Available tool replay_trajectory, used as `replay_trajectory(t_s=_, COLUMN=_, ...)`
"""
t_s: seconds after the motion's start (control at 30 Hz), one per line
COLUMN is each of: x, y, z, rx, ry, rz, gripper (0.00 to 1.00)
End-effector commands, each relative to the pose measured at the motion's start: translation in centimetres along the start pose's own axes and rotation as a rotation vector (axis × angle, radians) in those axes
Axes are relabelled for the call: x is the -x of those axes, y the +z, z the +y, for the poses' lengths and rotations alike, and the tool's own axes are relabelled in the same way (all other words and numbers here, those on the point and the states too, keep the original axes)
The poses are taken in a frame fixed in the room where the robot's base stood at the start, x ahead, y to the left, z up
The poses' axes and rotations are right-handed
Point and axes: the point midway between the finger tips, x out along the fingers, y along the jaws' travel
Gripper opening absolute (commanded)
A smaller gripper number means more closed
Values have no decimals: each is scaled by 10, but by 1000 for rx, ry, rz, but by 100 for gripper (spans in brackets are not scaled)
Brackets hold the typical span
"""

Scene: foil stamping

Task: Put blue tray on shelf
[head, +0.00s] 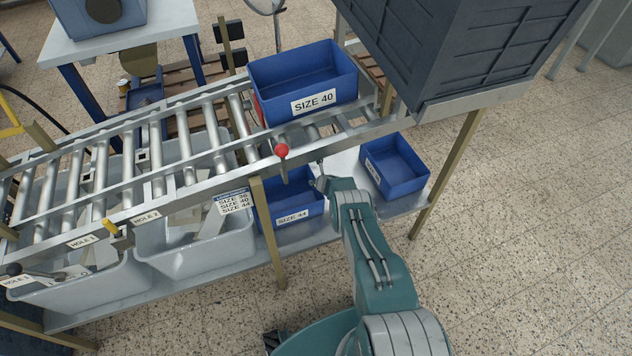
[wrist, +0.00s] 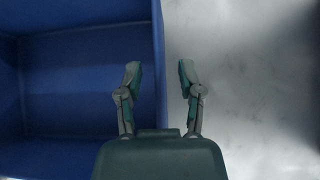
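Three blue trays show in the head view. A tray labelled SIZE 40 (head: 345,91) sits on the roller conveyor. A tray labelled SIZE 44 (head: 312,208) and another blue tray (head: 408,184) stand on the white lower shelf (head: 345,222). My gripper (head: 321,172) is low between these two lower trays, partly hidden by my wrist. In the wrist view, my gripper (wrist: 159,75) is open, with a blue tray's right wall (wrist: 159,100) between its fingers. The left finger is over the tray's inside, the right one over the shelf. That tray looks empty; finger contact is unclear.
The conveyor (head: 170,150) runs above the lower shelf, with a red-knobbed lever (head: 282,151) at its front edge. A conveyor leg (head: 268,235) stands left of my arm. A large dark crate (head: 480,60) is at upper right. Grey bins (head: 200,255) stand left. The front floor is clear.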

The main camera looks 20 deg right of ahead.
Motion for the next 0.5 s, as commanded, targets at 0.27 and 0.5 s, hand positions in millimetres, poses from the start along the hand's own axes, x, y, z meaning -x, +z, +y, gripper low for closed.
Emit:
replay_trajectory(t_s=0.27, x=0, y=-2, z=0, rx=2, ry=0, rz=4, gripper=49)
replay_trajectory(t_s=0.5, x=9, y=-1, z=1, rx=-2, ry=8, rz=5, gripper=49)
